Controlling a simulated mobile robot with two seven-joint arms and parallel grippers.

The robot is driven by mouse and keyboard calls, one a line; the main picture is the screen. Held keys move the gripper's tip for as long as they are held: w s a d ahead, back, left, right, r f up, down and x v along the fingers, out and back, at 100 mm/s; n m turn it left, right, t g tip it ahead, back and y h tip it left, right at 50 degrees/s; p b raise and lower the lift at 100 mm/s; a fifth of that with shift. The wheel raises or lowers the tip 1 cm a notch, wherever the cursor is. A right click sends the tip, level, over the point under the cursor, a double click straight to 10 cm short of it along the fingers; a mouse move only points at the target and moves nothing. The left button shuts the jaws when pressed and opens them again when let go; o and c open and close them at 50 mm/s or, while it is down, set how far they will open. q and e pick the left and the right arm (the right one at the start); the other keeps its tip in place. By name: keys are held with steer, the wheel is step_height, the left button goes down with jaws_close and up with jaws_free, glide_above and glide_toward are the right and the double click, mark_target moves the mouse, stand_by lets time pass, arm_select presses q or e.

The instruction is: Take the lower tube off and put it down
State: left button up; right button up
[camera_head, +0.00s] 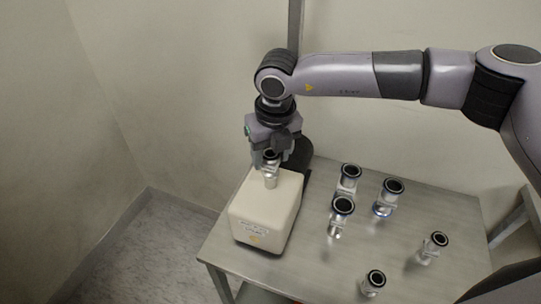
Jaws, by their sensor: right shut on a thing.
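My right gripper (271,157) points down over the left part of the table and is shut on a small metal tube (270,177). The tube is upright, at the top of a cream-coloured box (266,212) with labels on its front. I cannot tell whether the tube touches the box or is just above it. The gripper hides part of the tube's upper end. Several metal tube pieces with black rings stand on the table, among them one at the back (349,179) and one in the middle (341,213). My left gripper is not in view.
The grey metal table (315,270) has free room at its front left, right of the box. Other tube pieces stand at the right (432,247), front (373,283) and back right (388,197). A pale wall is close behind.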

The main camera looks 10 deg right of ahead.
mark_target(271, 153)
step_height(271, 153, up, 23)
steer(key=p, duration=0.1)
stand_by(0.8)
steer(key=shift+f, duration=0.1)
stand_by(0.4)
